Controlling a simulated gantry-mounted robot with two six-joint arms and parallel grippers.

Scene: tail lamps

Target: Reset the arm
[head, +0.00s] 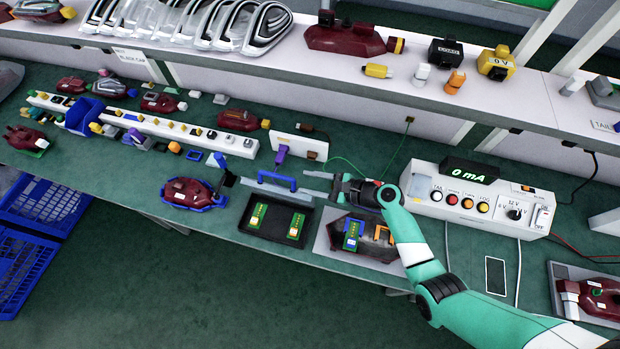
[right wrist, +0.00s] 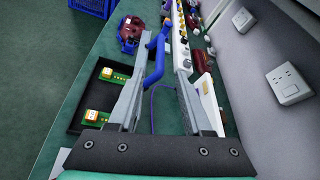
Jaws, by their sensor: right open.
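My right gripper (head: 306,183) reaches in from the right in the head view, low over the green bench behind the black tray. Its two long grey fingers are apart, with nothing held between them. In the right wrist view the open gripper (right wrist: 160,50) points along the bench. My left gripper is not in view.
The black tray (head: 275,226) holds two green boards. A tester (head: 452,203) reading 0 mA stands to the right. A phone-like device (head: 495,275) lies on the bench. A white shelf (head: 330,62) overhangs the back.

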